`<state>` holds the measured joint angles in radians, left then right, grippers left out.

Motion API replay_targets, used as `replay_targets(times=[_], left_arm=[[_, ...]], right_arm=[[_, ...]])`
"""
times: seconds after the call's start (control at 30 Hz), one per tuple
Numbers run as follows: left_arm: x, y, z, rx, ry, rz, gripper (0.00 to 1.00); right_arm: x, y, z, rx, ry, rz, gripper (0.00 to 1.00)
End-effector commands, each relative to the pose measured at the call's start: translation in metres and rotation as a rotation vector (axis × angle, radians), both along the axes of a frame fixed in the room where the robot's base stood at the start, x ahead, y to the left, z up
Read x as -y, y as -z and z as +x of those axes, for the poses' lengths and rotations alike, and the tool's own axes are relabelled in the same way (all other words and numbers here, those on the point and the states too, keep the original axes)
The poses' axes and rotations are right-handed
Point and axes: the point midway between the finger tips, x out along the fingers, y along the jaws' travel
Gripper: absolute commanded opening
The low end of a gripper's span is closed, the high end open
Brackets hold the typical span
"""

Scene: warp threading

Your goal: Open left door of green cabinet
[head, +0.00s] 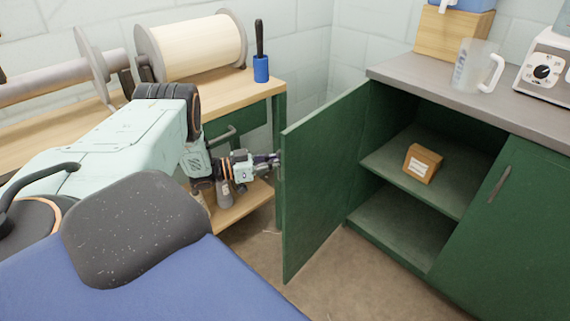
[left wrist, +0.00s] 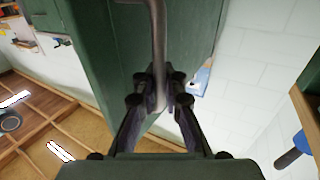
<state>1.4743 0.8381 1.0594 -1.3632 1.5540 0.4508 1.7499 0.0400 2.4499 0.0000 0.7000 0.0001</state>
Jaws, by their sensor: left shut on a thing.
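The green cabinet (head: 495,235) stands at the right in the head view. Its left door (head: 325,180) is swung wide open, showing the shelves inside. The door also fills the top middle of the left wrist view (left wrist: 195,50). My left gripper (head: 273,160) is at the outer side of the door's free edge. In the left wrist view my left gripper (left wrist: 160,92) is shut on the grey bar handle (left wrist: 158,40) of that door. The head view hides most of this handle. The right door, with its own handle (head: 499,184), is closed. My right gripper is not in view.
A small brown box (head: 422,163) sits on the upper shelf. A clear jug (head: 477,65) and a white appliance (head: 545,70) stand on the grey countertop (head: 420,82).

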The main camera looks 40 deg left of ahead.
Motion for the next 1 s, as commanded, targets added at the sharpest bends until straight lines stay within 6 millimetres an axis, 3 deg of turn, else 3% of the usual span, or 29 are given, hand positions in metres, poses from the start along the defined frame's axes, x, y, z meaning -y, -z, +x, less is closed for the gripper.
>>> replay_targets(times=[0.03,0.47,0.5,0.77,1.0], left_arm=[[-0.0026,0.0059,-0.0066,-0.014,0.000,-0.003,0.00],[-0.0055,0.0054,-0.0068,-0.014,0.000,-0.002,0.00],[-0.0058,0.0053,-0.0069,-0.014,0.000,-0.002,0.11],[-0.0051,0.0029,-0.0038,-0.008,0.001,0.000,0.32],[-0.0049,0.0019,-0.0025,-0.005,0.001,0.001,0.32]], right_arm=[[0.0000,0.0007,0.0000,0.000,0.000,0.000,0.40],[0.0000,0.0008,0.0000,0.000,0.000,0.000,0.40],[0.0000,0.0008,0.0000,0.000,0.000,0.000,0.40],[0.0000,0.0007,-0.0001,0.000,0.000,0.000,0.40],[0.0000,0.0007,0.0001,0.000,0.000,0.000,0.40]])
